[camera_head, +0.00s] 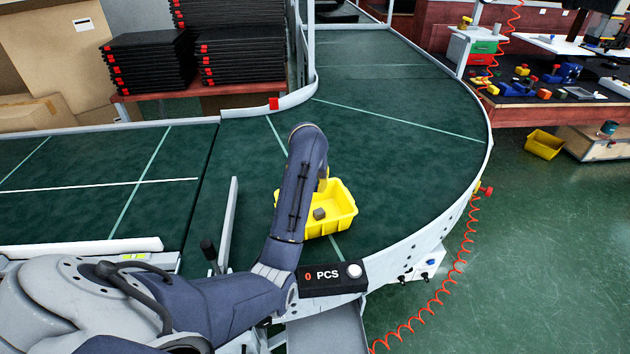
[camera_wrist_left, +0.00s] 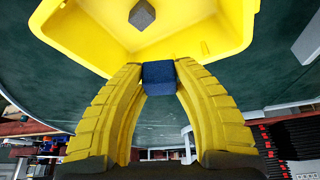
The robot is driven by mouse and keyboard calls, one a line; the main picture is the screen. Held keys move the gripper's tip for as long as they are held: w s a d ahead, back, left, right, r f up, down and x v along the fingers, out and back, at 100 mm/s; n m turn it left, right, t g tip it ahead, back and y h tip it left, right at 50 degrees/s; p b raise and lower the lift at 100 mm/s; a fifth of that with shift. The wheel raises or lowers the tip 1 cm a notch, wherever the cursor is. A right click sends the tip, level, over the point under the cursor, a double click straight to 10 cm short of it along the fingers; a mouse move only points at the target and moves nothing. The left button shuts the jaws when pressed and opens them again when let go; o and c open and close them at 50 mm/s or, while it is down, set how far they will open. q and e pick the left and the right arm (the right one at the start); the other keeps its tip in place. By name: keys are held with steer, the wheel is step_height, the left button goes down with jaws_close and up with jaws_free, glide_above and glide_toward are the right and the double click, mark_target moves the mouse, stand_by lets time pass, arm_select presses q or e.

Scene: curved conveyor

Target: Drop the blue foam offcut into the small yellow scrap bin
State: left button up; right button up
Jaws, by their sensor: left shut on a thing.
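The small yellow bin (camera_head: 347,208) stands on the green curved conveyor in the head view, partly hidden behind my left forearm. A grey-brown block (camera_head: 319,213) lies in it. The bin (camera_wrist_left: 225,40) fills the top of the left wrist view, with the grey block (camera_wrist_left: 142,14) inside. My left gripper (camera_wrist_left: 160,78) is shut on the blue foam offcut (camera_wrist_left: 159,73), a small dark blue block between the yellow fingertips. In the wrist view the offcut overlaps the bin's near rim; I cannot tell its height above it. The head view hides the offcut. My right gripper is not in view.
A counter box reading "0 PCS" (camera_head: 333,278) sits on the conveyor's near edge. Stacks of black trays (camera_head: 148,62) stand at the back left. Another yellow bin (camera_head: 544,144) is on the floor at right. The belt around the bin is mostly clear.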

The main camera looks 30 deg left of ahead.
arm_select(q)
steer(key=shift+f, duration=2.2)
steer(key=o, duration=0.8)
steer(key=shift+v, duration=6)
steer(key=shift+d, duration=0.1)
